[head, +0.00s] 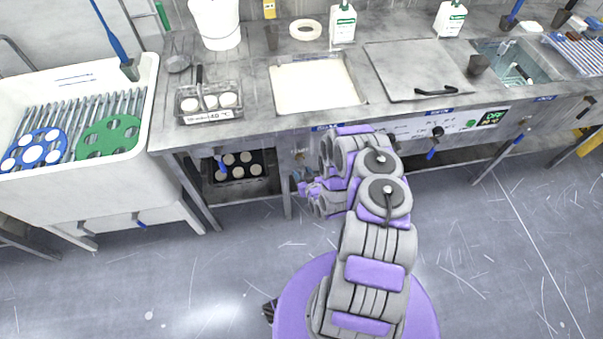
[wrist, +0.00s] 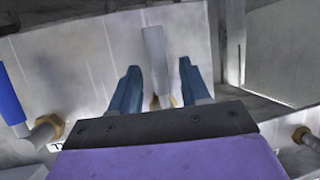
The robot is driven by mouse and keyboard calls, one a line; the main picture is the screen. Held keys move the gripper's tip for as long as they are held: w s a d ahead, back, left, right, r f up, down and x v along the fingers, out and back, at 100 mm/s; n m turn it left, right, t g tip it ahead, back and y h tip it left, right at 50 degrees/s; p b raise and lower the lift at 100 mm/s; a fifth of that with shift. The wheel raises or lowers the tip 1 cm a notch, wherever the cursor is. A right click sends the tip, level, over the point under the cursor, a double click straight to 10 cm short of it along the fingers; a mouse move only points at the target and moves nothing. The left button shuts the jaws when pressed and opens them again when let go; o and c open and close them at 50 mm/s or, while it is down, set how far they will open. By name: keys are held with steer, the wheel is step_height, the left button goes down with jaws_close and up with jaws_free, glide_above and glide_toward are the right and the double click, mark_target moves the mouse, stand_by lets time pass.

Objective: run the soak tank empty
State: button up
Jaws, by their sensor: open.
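My gripper (head: 304,187) is low at the front of the bench, below a sunken tank of cream-coloured liquid (head: 315,85). I cannot read which tank is labelled soak. In the wrist view my gripper (wrist: 159,65) is open, with its two blue fingers on either side of a grey lever (wrist: 153,52). A brass fitting shows partly at the lever's lower end. I see gaps between the lever and both fingers. A blue-handled lever (wrist: 10,95) with a brass fitting (wrist: 48,129) is to the left. Another brass fitting (wrist: 301,135) is at the right edge.
A closed grey lid (head: 405,65) and a blue-green tank (head: 520,68) are farther right. A control panel (head: 465,125) and a blue lever (head: 432,152) are on the bench front. A white sink (head: 75,175) stands at left. The grey floor (head: 180,280) is open.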

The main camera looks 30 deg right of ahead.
steer(key=shift+w+f, duration=0.3)
steer(key=shift+w, duration=0.35)
jaws_close()
